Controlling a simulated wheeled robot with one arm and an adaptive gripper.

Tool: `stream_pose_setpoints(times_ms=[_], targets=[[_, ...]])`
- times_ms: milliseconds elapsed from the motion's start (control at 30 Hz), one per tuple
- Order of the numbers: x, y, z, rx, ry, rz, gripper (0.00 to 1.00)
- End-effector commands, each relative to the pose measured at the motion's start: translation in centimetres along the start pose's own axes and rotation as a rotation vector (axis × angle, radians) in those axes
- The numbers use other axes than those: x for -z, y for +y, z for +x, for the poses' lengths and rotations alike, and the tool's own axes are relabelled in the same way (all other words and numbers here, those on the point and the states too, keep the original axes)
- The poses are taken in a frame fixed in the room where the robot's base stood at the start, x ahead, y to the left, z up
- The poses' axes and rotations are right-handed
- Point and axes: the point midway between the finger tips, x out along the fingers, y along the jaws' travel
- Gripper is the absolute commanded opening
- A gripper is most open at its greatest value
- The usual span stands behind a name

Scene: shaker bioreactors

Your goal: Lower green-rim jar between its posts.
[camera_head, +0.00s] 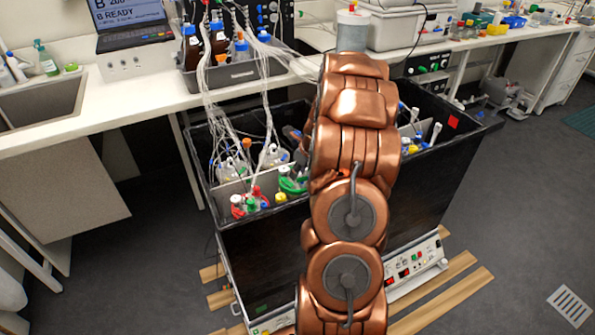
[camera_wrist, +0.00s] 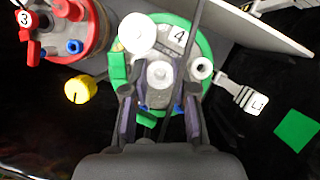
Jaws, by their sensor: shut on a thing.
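The green-rim jar (camera_wrist: 206,52) is seen from above in the wrist view, with a "4" label on its grey lid and white and green caps on top. My gripper (camera_wrist: 160,95) is over the lid, its two fingers shut on the jar's central fitting. In the head view the green rim (camera_head: 291,184) shows inside the black shaker box, just left of my arm. My arm hides most of the jar and the gripper there. The posts cannot be made out clearly, and I cannot tell how high the jar's base is.
A red-rim jar (camera_wrist: 80,35) labelled "3" stands close by on the left, with a yellow cap (camera_wrist: 79,90) near it. A pale divider panel (camera_wrist: 255,22) runs behind. A green square (camera_wrist: 297,130) lies at right on the dark surface. Tubes hang into the shaker box (camera_head: 262,235).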

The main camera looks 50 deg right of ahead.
Motion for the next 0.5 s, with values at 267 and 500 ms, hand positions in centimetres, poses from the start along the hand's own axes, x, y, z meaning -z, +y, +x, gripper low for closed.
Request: stream_pose_setpoints(times_ms=[267, 500], targets=[[-0.01, -0.06, 0.1, 0.002, -0.002, 0.0, 0.0], [0.13, -0.08, 0.48, 0.002, -0.002, -0.001, 0.0]])
